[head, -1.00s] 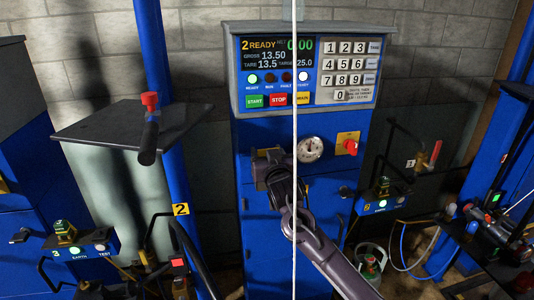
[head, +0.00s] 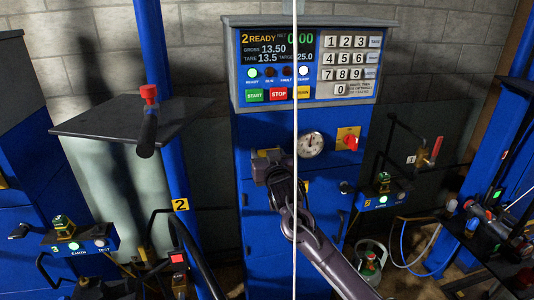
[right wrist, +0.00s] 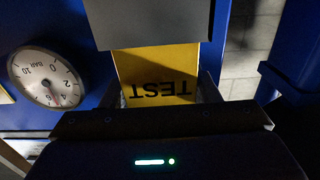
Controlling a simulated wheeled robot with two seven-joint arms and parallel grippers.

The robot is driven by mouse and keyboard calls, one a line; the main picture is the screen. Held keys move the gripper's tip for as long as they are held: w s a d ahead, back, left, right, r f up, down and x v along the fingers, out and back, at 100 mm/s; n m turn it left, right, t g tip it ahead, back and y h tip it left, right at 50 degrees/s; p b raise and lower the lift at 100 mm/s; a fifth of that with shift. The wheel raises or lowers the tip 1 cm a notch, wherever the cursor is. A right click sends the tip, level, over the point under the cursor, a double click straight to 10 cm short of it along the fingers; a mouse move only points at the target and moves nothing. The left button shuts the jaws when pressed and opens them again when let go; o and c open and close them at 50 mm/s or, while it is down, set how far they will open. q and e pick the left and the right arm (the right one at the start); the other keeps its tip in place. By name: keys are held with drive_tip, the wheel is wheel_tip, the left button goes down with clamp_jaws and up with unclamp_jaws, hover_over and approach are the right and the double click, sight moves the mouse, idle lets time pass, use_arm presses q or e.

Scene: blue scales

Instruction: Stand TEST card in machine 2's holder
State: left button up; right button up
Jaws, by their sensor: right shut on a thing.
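The yellow TEST card (right wrist: 155,75) is in my right gripper (right wrist: 163,92) in the right wrist view, its lettering upside down. The upper part of the card meets or passes behind a grey block (right wrist: 150,22); I cannot tell whether it touches it. I cannot make out the holder for certain. My left gripper is not in view.
A pressure gauge (head: 310,145) and a red knob on a yellow plate (head: 348,142) are right of the gripper. A dark platform (head: 95,120) stands left. Small control boxes (head: 383,200) (head: 75,240) flank the cabinet. A thin pale vertical line crosses the view.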

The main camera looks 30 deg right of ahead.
drive_tip(key=o, duration=1.1)
drive_tip(key=b+v, duration=0.2)
drive_tip(key=v, duration=0.6)
